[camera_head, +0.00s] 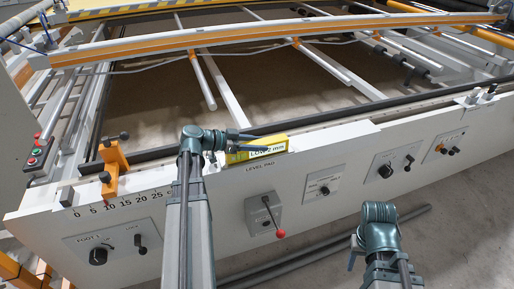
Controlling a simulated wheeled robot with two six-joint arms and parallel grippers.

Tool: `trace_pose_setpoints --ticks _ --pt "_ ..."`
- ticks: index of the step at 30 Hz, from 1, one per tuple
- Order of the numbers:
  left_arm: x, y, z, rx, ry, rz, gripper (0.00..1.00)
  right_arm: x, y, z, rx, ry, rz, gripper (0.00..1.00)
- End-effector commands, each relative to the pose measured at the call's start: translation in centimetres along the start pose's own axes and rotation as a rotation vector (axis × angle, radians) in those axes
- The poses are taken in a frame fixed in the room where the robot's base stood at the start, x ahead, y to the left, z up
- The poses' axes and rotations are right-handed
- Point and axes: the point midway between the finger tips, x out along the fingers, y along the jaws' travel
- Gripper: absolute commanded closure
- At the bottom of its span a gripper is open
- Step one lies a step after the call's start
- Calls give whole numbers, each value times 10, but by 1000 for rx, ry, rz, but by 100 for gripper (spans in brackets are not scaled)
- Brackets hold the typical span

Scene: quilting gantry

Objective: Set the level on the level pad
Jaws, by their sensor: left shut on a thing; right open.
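The level (270,147) is a yellow bar at the front rail's top edge, directly above the printed words LEVEL PAD. A sign on its face reads "LOW 2 mm", partly covered. My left gripper (238,142) comes in from the left and is shut on the level near its left end. The level pad itself is hidden behind or under the level, so I cannot tell whether the two touch. My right gripper (353,252) is open and empty, low in front of the rail and well apart from the level.
The white front panel (330,210) carries several knobs and a red-tipped lever (273,218) below the level. An orange bracket (113,165) stands over the scale at left. An orange-striped gantry beam (270,36) spans the frame behind. Dark bars lie on the floor.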

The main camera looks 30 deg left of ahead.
Motion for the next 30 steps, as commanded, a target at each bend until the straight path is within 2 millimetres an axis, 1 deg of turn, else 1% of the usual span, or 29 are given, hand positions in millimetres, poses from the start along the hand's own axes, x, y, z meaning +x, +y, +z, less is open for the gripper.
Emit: trace_pose_setpoints --ticks 4,8,9,11,12,14,22,25,28,30 --pt "-1 0 -2 0 1 0 100 -2 0 0 0 0 0 50" --pt "1 0 2 0 1 0 100 2 0 0 0 0 0 50" --pt "1 0 2 0 0 0 49 2 0 0 0 0 0 50" --pt "0 0 1 0 0 0 38 1 0 0 0 0 0 50" --pt "0 0 1 0 0 0 31 1 0 0 0 0 0 50" --pt "0 0 1 0 0 0 20 1 0 0 0 0 0 50" --pt "0 0 1 0 0 0 20 1 0 0 0 0 0 50" --pt "-2 0 -4 0 0 0 20 -4 0 0 0 0 0 50" --pt "-16 0 -4 -2 0 -3 20 -9 1 0 0 0 0 50" --pt "-30 0 -5 -2 0 -4 20 -15 1 1 0 0 0 50"
